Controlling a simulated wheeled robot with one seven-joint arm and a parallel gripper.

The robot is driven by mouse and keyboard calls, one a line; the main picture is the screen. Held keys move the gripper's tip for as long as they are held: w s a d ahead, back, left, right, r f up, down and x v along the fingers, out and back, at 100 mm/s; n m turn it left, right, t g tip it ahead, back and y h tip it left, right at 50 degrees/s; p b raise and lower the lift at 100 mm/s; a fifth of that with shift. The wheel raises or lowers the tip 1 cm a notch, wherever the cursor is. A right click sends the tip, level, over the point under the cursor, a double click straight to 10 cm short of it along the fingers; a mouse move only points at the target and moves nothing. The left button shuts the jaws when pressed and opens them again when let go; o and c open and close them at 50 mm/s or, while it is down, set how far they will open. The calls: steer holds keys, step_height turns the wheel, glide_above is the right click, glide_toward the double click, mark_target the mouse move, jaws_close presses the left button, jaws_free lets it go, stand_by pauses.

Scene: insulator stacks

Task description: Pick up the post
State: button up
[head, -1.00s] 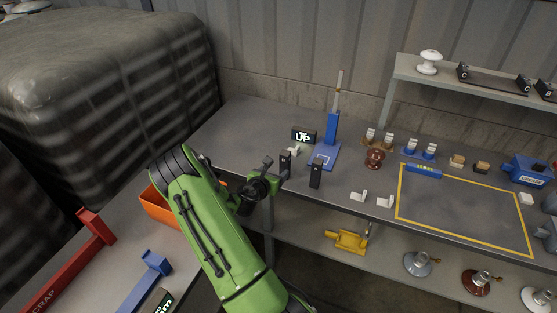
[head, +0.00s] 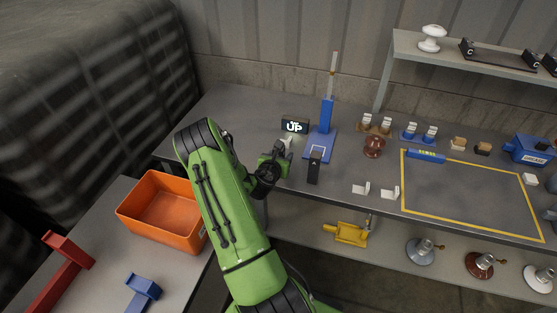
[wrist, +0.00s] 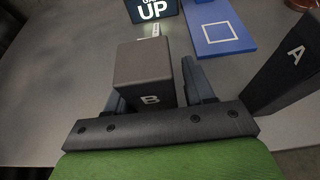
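A dark post marked B (wrist: 150,75) stands between the two fingers of my gripper (wrist: 155,95) in the wrist view. One finger shows on each side of it; the fingers look spread, and I cannot tell whether either touches the post. In the head view my gripper (head: 278,160) is at the bench's front left and mostly hides this post. A second dark post, marked A (wrist: 285,80), stands apart to the right; it also shows in the head view (head: 314,168). The lower part of post B is hidden.
A lit "UP" sign (head: 295,126) and a blue stand with a tall rod (head: 326,115) are behind the posts. Small white brackets (head: 361,190) lie to the right, near a yellow-outlined area (head: 470,195). An orange bin (head: 165,210) is at the left.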

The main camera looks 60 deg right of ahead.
steer(key=shift+w+d+f, duration=0.2)
steer(key=c, duration=0.4)
steer(key=shift+r, duration=0.1)
jaws_close()
steer(key=shift+r, duration=0.1)
